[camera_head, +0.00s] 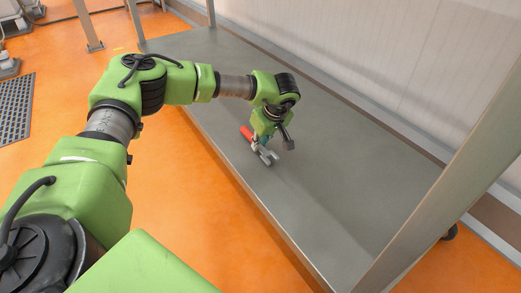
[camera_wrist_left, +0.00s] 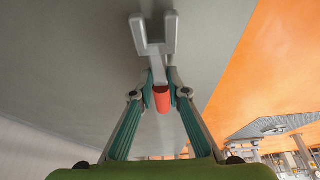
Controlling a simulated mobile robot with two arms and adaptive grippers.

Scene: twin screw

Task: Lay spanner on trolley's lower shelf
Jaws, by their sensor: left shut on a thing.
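The spanner has a grey open-jaw head (camera_head: 266,156) and a red handle (camera_head: 246,132). My left gripper (camera_head: 264,144) is shut on it, pointing down over the grey trolley's lower shelf (camera_head: 350,205). In the left wrist view the spanner (camera_wrist_left: 154,40) sticks out beyond the fingertips (camera_wrist_left: 160,78), with its red end between the fingers. The shelf surface (camera_wrist_left: 60,60) fills much of that view. The spanner is low over the shelf; I cannot tell whether it touches. My right gripper is not in view.
The shelf is otherwise bare, with free room on both sides of the gripper. Trolley posts (camera_head: 455,185) rise at its corners. A pale wall (camera_head: 370,60) runs behind it. Orange floor (camera_head: 175,200) lies in front, with a dark grate (camera_head: 15,108) at the far left.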

